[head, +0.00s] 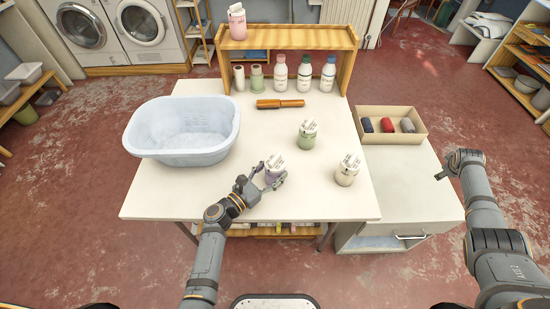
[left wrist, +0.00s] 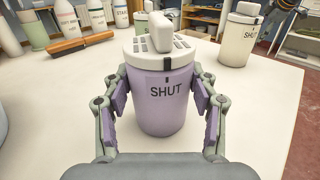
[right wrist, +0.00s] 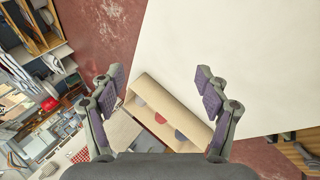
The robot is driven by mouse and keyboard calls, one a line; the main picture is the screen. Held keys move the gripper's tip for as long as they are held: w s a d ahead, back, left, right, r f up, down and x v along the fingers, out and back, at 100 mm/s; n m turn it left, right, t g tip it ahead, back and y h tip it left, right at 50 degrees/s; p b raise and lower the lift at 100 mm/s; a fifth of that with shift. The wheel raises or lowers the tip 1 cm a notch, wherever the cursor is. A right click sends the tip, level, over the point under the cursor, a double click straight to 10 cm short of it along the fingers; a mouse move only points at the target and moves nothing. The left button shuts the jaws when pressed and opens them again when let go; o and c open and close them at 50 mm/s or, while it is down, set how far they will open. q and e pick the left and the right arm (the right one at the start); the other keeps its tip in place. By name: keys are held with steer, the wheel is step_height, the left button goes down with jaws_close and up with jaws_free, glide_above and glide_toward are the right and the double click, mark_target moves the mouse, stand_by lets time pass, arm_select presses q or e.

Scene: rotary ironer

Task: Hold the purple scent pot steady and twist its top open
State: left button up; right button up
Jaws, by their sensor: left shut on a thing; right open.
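The purple scent pot (head: 273,174) stands upright on the white table (head: 225,196), with a white top and raised grip. In the left wrist view the pot (left wrist: 165,103) reads "SHUT" on its side, and small dark marks show on the top's rim and the body. My left gripper (head: 268,180) is shut on the pot's body, a finger on each side; its fingers also show in the left wrist view (left wrist: 162,110). My right gripper (right wrist: 161,88) is open and empty, away from the pot. In the head view the right arm (head: 488,220) is at the far right.
A green pot (head: 307,136) and a cream pot (head: 346,172) stand right of the purple one. A blue-white basin (head: 185,132) is at left. A box (head: 391,112) holds rolls.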

steer(key=w+a+r+t+h, duration=0.1)
steer(key=w+r+t, duration=0.1)
steer(key=w+r, duration=0.45)
steer(key=w+r+t, duration=0.2)
steer(key=w+r, duration=0.2)
steer(key=r, duration=0.6)
steer(key=w+a+r+m+t, duration=0.1)
steer(key=w+a+r+t, duration=0.15)
steer(key=r, duration=0.75)
steer(key=w+a+r+t, duration=0.2)
steer(key=a+r, duration=0.1)
steer(key=r, duration=0.6)
steer(key=w+a+r+m+t, duration=0.1)
steer(key=w+a+r+t, duration=0.15)
steer(key=r, duration=0.75)
steer(key=a+f+y, duration=0.3)
steer(key=a+f, duration=0.2)
steer(key=a, duration=0.3)
steer(key=a+f+y, duration=0.3)
steer(key=a+f, duration=0.2)
steer(key=a, duration=0.4)
steer(key=n+g+y, duration=0.6)
steer(key=n+y, duration=0.2)
steer(key=y, duration=0.7)
glide_toward(277, 160)
steer(key=x, duration=1)
steer(key=shift+w+a+r, duration=0.15)
steer(key=shift+a+r, duration=0.05)
steer(key=shift+a, duration=0.15)
